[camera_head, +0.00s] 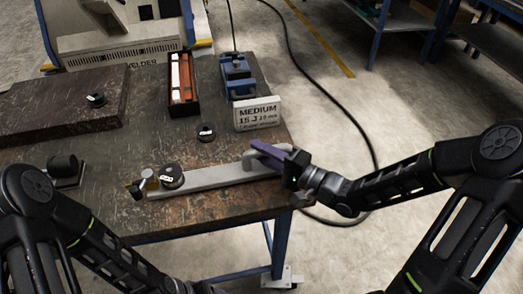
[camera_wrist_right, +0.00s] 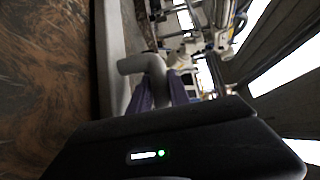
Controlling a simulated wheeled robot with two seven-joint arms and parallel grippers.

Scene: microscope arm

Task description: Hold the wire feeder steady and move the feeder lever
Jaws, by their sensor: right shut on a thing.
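A long grey bar (camera_head: 215,177) lies near the table's front edge, with a black round knob (camera_head: 171,176) and a small brass-coloured piece at its left end. It looks like the feeder part, but I cannot be sure. At its right end a grey rounded lever (camera_head: 248,158) stands up; it also shows in the right wrist view (camera_wrist_right: 135,65). My right gripper (camera_head: 262,152), with purple fingers, is shut on the grey lever. In the wrist view its fingers (camera_wrist_right: 163,92) lie against the lever's bent end.
A white sign (camera_head: 258,114) reading MEDIUM stands behind the bar, with a blue clamp-like device (camera_head: 237,77) behind it. A black tray (camera_head: 183,84) holds orange and white sticks. A small black disc (camera_head: 206,132) lies on the table. A dark slab (camera_head: 65,105) is at left.

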